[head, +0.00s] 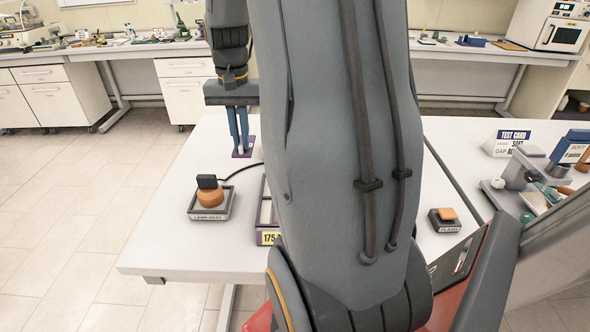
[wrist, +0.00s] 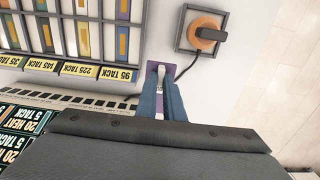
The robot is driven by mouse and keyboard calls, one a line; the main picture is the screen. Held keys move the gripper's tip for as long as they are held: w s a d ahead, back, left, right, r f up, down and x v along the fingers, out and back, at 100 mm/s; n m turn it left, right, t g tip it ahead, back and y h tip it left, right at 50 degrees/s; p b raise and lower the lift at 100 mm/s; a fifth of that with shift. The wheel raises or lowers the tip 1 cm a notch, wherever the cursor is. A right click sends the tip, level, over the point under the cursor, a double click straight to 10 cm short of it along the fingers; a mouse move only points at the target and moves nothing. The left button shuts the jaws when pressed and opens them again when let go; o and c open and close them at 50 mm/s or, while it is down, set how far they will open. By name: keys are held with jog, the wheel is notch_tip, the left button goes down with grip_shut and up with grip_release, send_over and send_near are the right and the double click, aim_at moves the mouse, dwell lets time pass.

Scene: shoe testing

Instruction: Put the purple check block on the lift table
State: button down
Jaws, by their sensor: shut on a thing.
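My gripper (head: 239,150) points straight down at the far left part of the white bench. Its blue fingers are closed on the purple check block (head: 250,142), which also shows in the wrist view (wrist: 151,74) just beyond the fingertips. A pale upright part of the block sits between the fingers. The block is on or just above the bench top; I cannot tell which. I cannot single out the lift table; a grey test rig (head: 521,172) stands at the right of the bench, partly cut off.
The lamp rest (head: 210,213) with an orange and black knob stands near the block, its cable running past. A rack of labelled strips (wrist: 75,45) lies beside the gripper. The flash box (head: 445,222) and test card (head: 511,142) are at right. My arm hides the bench middle.

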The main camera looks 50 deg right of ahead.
jog(key=shift+w+f, duration=0.6)
jog(key=shift+f, duration=0.15)
jog(key=p, duration=0.2)
send_near(245, 184)
notch_tip(245, 184, down, 5)
jog(key=shift+a+f, duration=0.1)
jog(key=c, duration=1.9)
grip_release()
jog(key=shift+o, duration=0.2)
